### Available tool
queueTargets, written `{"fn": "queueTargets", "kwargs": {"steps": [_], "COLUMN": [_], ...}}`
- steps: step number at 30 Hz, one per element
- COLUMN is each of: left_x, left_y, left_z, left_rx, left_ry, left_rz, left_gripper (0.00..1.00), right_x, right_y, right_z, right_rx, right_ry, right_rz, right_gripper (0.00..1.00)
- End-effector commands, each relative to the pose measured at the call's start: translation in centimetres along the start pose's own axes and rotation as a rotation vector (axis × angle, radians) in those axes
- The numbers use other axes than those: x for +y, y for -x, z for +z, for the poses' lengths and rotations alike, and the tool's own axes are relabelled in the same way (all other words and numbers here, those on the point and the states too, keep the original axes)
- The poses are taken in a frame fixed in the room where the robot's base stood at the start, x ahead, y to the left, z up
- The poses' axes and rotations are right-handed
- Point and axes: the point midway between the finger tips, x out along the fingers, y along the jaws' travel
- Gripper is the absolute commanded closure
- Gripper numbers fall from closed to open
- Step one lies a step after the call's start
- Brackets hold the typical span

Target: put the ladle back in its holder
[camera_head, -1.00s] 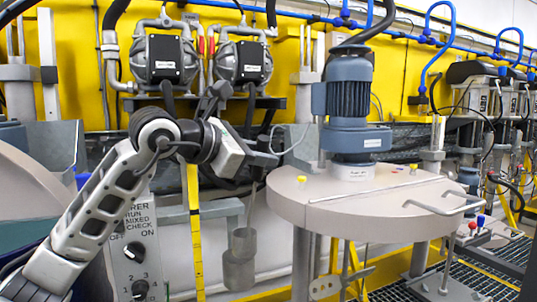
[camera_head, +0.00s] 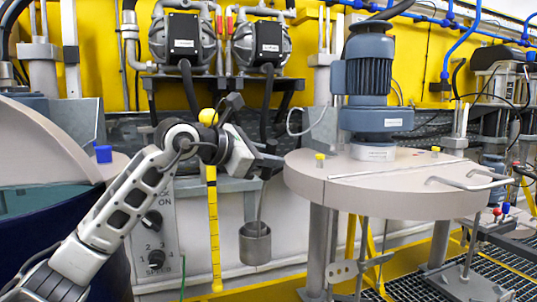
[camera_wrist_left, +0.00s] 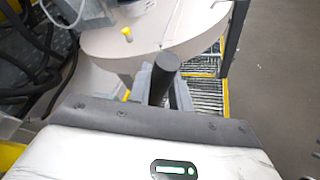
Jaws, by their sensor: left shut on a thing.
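The ladle (camera_head: 255,247) is a grey metal cup on a thin upright rod, hanging below my left gripper (camera_head: 268,160) in the head view. My left gripper is shut on the ladle's upper end. In the left wrist view, a dark round handle end (camera_wrist_left: 166,72) stands between the fingers. The cup hangs upright in front of the pale wall, left of the round drum lid. A grey bracket arm (camera_head: 220,187) runs behind the ladle rod. It may belong to the holder, but I cannot tell. My right gripper is not in view.
A round beige drum lid (camera_head: 400,192) with a grey-blue motor (camera_head: 369,75) stands just right of the gripper. A control panel (camera_head: 152,235) and a yellow post (camera_head: 213,240) are at left. An open tank (camera_head: 45,180) is at far left. Two pumps (camera_head: 180,40) hang behind.

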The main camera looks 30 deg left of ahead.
Motion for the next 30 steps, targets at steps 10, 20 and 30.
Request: {"fn": "queueTargets", "kwargs": {"steps": [10, 20, 30], "left_x": [-0.1, -0.3, -0.8], "left_y": [0.0, -0.2, -0.5], "left_z": [-0.2, -0.6, -1.5], "left_rx": [-0.003, -0.002, -0.002], "left_ry": [-0.001, -0.001, -0.001], "left_rz": [0.001, 0.001, 0.001], "left_gripper": [1.00, 1.00, 1.00], "right_x": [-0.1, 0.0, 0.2], "right_y": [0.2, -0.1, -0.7], "right_z": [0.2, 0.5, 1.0], "right_rx": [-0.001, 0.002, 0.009], "right_ry": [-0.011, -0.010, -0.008], "right_rz": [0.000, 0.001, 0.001], "right_gripper": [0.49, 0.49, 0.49]}}
